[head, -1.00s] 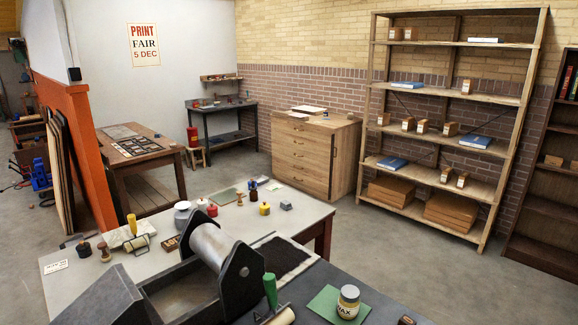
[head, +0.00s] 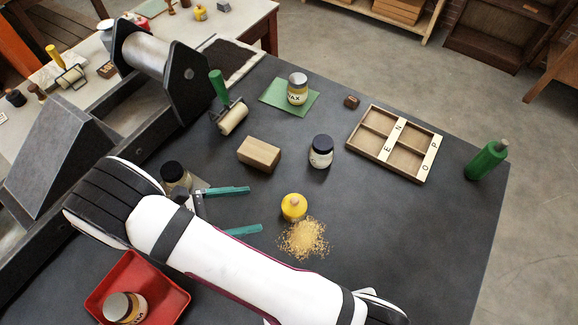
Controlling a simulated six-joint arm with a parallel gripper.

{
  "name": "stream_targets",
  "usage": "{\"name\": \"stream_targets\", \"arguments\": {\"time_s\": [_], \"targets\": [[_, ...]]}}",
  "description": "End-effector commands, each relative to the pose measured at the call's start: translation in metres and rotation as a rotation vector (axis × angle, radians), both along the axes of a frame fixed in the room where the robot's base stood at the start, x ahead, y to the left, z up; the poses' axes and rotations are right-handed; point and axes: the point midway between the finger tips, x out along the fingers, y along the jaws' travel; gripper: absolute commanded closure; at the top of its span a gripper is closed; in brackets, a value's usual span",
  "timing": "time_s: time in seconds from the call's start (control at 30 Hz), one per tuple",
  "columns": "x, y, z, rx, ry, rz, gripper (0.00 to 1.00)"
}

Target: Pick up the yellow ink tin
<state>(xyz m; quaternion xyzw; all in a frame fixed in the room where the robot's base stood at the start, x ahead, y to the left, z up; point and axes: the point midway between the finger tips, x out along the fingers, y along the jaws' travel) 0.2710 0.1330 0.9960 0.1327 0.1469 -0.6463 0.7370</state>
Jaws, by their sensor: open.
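A squat yellow tin (head: 294,207) stands upright on the dark tabletop in the middle of the head view. A heap of tan crumbs lies against its near side. My gripper (head: 255,208) is open and empty, its two teal-tipped fingers pointing right toward the tin. The tin is a short way beyond the fingertips, roughly in line with the gap between them, and apart from them. I cannot tell the fingers' height above the table. A smaller yellow tin (head: 200,13) stands on the pale table at the back.
A dark-lidded jar (head: 173,174) stands close behind my gripper, partly hidden. A wooden block (head: 259,154), a white-labelled jar (head: 320,152) and a roller (head: 233,119) lie beyond. A divided tray (head: 356,147) and green bottle (head: 486,160) are at right. A red tray (head: 177,299) is at lower left.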

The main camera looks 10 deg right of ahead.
Motion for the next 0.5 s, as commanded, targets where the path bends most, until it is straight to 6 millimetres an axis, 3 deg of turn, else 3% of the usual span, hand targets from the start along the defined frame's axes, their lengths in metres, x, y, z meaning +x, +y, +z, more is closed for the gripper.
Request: {"name": "stream_targets", "arguments": {"time_s": [0.07,0.3,0.5], "targets": [[0.002,-0.010,-0.007,-0.013,0.008,0.013,0.00],[0.009,-0.073,-0.033,-0.010,0.010,0.008,0.00],[0.012,-0.099,-0.044,-0.009,0.007,0.009,0.00]]}}
